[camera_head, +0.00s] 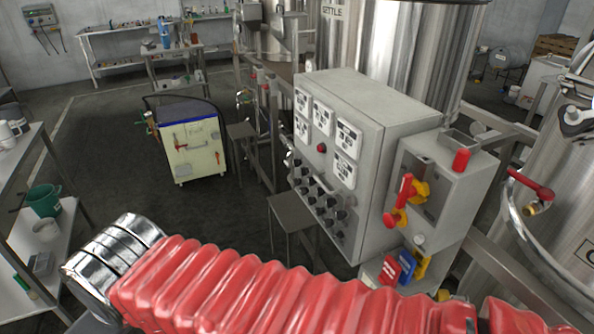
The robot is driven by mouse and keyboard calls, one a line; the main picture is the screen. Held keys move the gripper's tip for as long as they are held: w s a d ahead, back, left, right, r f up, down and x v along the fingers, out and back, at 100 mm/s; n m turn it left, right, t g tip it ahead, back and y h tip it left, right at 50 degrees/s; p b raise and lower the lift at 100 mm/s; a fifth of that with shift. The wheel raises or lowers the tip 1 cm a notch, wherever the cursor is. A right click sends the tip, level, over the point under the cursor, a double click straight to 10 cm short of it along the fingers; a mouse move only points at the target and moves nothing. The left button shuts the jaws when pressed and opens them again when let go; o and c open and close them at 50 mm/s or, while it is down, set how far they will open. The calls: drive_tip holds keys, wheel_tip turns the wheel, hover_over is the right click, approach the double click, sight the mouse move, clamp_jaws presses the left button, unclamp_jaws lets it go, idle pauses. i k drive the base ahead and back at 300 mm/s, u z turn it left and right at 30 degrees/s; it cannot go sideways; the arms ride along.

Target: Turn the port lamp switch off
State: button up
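A grey control cabinet (365,110) stands right of centre. Its left-facing front carries several white gauges or labels (322,117), a red round button or lamp (321,147) and rows of black knobs or switches (325,200) below. The labels are too small to read, so I cannot tell which control is the port lamp switch or how it is set. My arm, in a red ribbed sleeve with a silver section at the left, crosses the bottom of the view. My gripper is not in view.
A smaller grey box (455,190) with red and yellow handles (407,195) adjoins the cabinet's right. Steel tanks (390,45) stand behind. A small stool (293,215) stands below the cabinet front. A cream wheeled cart (192,150) is farther left; dark floor (200,215) between is open.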

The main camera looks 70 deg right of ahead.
sight(340, 235)
drive_tip(key=z, duration=2.3)
drive_tip(key=k, duration=0.5)
drive_tip(key=z, duration=0.1)
drive_tip(key=i, duration=0.5)
